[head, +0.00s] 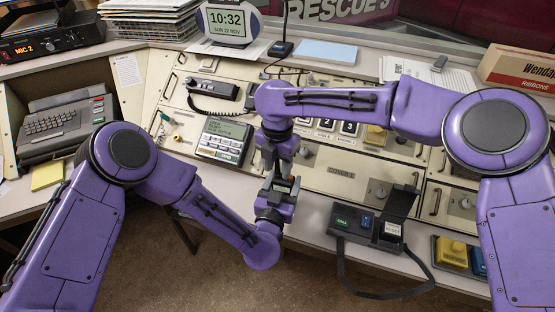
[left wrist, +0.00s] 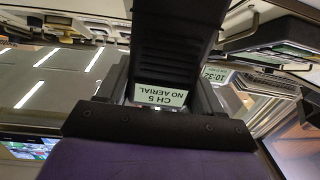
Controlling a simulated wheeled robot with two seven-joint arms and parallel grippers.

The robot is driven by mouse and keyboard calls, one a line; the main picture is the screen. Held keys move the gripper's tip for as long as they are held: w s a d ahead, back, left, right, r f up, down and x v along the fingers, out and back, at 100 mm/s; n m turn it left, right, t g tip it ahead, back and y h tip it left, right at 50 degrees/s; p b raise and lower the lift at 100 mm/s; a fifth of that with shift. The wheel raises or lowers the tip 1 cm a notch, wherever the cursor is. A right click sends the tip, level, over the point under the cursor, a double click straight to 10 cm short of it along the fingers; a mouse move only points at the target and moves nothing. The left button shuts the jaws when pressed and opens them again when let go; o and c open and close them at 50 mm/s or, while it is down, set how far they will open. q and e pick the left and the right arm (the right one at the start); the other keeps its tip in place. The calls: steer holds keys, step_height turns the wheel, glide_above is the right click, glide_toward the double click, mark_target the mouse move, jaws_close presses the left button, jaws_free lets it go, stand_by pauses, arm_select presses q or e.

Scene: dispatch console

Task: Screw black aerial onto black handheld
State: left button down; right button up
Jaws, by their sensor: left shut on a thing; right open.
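The black handheld (head: 284,184) stands in my left gripper (head: 276,196) above the front of the console in the head view. In the left wrist view the black handheld (left wrist: 172,45) fills the upper middle, with an upside-down label reading "CH 5 NO AERIAL". My left gripper (left wrist: 160,100) is shut around its sides. My right gripper (head: 284,158) points down just above the handheld's top and is open. I cannot make out the black aerial in either view; the top of the handheld is small and partly hidden by the right gripper.
A black unit with an open lid and a strap (head: 366,228) sits on the ledge to the right, beside a tray with a yellow block (head: 452,252). A keypad display unit (head: 224,138) and a corded black handset (head: 213,89) are to the left. Floor shows below the grippers.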

jaws_close()
steer(key=m, duration=0.8)
steer(key=shift+m, duration=0.4)
steer(key=m, duration=0.6)
steer(key=shift+f, duration=0.1)
steer(key=shift+c, duration=0.5)
jaws_free()
steer(key=shift+r, duration=2.3)
